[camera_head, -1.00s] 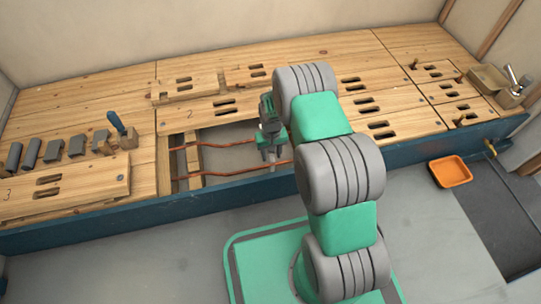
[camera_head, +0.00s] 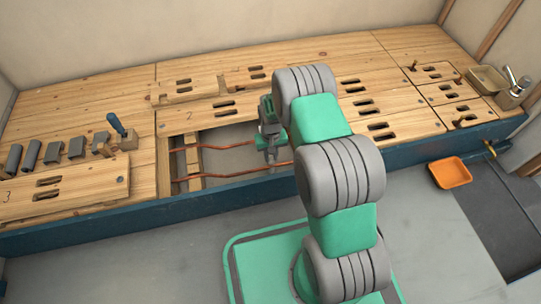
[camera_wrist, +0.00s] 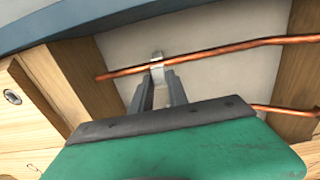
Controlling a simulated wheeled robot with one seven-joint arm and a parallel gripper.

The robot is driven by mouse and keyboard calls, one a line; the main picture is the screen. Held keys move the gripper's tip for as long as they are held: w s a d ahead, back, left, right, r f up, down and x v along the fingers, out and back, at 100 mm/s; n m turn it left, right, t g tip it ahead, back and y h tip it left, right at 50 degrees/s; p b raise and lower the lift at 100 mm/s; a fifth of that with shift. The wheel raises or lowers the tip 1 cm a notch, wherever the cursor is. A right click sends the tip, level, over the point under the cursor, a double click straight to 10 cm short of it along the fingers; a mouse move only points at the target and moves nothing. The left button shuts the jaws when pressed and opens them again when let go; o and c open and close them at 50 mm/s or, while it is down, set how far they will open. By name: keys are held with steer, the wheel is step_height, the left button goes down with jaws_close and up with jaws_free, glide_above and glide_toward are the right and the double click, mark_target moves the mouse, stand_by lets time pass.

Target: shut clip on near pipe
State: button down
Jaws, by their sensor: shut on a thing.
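The near copper pipe (camera_head: 235,174) runs across the open bay close to the bench's front edge. In the wrist view the near pipe (camera_wrist: 215,52) crosses the upper part of the picture. A small pale metal clip (camera_wrist: 157,69) sits at this pipe, and its top end shows just past it. My gripper (camera_wrist: 158,88) has its two grey fingers on either side of the clip's lower part, shut on it. In the head view my gripper (camera_head: 270,154) reaches down into the bay at the near pipe, and the clip is too small to tell there.
The far copper pipe (camera_head: 184,149) runs behind, and also shows in the wrist view (camera_wrist: 285,109). A wooden crosspiece (camera_head: 193,160) lies left in the bay. A blue-handled tool (camera_head: 116,124) and several grey blocks stand left. An orange tray (camera_head: 450,172) lies right.

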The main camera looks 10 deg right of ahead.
mark_target(273, 165)
steer(key=shift+s+r, duration=0.1)
steer(key=shift+s+t+p, duration=0.25)
steer(key=shift+t+p, duration=0.35)
steer(key=shift+p, duration=0.1)
steer(key=shift+s+t+p, duration=0.35)
steer(key=shift+t+p, duration=0.05)
steer(key=shift+t, duration=0.3)
steer(key=t, duration=0.1)
steer(key=s+f+t, duration=0.1)
steer(key=t, duration=0.1)
steer(key=shift+s, duration=0.1)
steer(key=shift+s+f+t+b, duration=0.2)
steer(key=shift+t+b, duration=0.15)
steer(key=shift+t, duration=0.2)
steer(key=shift+s+f+t+b, duration=0.15)
steer(key=shift+t+b, duration=0.2)
steer(key=shift+t, duration=0.2)
steer(key=shift+r, duration=0.1)
steer(key=c, duration=1.3)
jaws_free()
